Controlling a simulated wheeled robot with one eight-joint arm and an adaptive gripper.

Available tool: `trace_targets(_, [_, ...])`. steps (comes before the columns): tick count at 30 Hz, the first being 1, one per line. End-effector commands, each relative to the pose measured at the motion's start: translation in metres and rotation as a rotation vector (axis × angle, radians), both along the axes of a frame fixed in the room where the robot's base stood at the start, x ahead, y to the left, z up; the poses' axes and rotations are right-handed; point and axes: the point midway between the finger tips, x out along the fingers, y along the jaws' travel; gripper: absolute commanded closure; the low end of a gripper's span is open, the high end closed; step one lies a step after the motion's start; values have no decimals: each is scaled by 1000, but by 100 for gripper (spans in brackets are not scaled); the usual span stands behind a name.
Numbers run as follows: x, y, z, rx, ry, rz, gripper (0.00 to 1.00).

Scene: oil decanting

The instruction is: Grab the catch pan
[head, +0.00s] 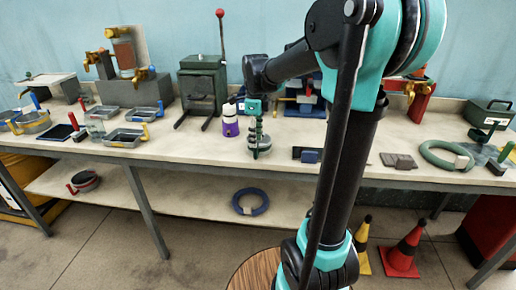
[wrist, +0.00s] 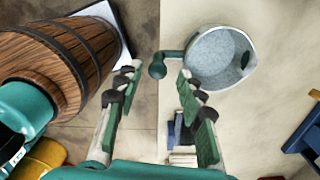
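A round grey metal pan (wrist: 222,58) with a dark green handle (wrist: 172,57) lies on the worktop in the wrist view. I take it to be the catch pan. My gripper (wrist: 159,82) is open and empty. The knob at the handle's end shows between and just beyond the fingertips; I cannot tell whether they touch. In the head view my gripper (head: 257,128) points down over the bench, and the pan (head: 262,151) shows partly behind its fingers.
The long workbench (head: 190,150) holds a purple-and-white bottle (head: 230,120) and a green press (head: 203,90) left of my gripper. Several grey trays with coloured handles stand further left. A green hose ring (head: 447,155) lies at right. A wooden barrel (wrist: 60,60) stands beside the bench.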

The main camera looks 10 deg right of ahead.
Motion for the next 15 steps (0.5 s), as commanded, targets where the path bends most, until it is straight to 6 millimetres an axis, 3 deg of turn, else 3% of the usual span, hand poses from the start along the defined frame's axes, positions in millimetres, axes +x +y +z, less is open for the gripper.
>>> trace_targets(8, [0,1,-20,0,0,1,61])
trace_targets(15, [-1,4,-53,0,0,0,61])
